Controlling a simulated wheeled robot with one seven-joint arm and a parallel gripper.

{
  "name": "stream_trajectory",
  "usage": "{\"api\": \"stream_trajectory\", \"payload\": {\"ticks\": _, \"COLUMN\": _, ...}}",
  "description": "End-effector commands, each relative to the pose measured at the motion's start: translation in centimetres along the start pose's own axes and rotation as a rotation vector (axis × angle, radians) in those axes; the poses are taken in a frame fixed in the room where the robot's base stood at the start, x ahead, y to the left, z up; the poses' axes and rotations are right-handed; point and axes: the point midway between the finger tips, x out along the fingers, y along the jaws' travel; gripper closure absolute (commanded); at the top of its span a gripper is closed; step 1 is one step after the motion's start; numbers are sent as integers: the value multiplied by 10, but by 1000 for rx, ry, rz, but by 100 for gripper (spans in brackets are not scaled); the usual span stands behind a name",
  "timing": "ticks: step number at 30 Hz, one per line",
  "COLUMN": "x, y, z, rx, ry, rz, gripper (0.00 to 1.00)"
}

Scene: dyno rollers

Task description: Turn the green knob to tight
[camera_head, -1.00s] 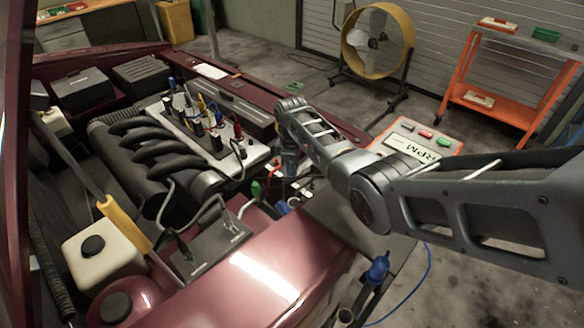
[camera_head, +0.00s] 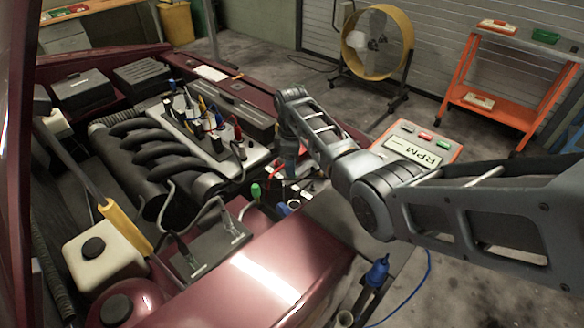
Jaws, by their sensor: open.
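The green knob (camera_head: 256,191) stands upright in the engine bay, at the front edge of the engine near a thin grey pipe. My gripper (camera_head: 291,177) hangs down at the end of my arm, to the right of the green knob and apart from it. It looks empty; its fingertips are small and partly lost among red, white and dark parts behind them. No tight mark can be made out beside the knob.
A blue-and-white cap (camera_head: 292,204) sits close to the knob's right. Several coloured plugs and wires stand on the engine cover (camera_head: 250,158). The maroon front panel (camera_head: 262,262) lies nearer. An RPM display box (camera_head: 412,148) is beyond my arm.

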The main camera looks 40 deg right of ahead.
Motion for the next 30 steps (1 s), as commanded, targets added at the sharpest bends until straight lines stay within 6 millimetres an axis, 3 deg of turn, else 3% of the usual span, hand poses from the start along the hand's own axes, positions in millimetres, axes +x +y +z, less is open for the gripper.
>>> {"api": "stream_trajectory", "payload": {"ticks": 3, "x": -19, "y": 0, "z": 0, "rx": 0, "ry": 1, "rz": 2, "gripper": 46}}
{"api": "stream_trajectory", "payload": {"ticks": 9, "x": -38, "y": 0, "z": 0, "rx": 0, "ry": 0, "rz": 1, "gripper": 46}}
{"api": "stream_trajectory", "payload": {"ticks": 30, "x": -45, "y": 2, "z": 0, "rx": 10, "ry": 8, "rz": 3, "gripper": 46}}
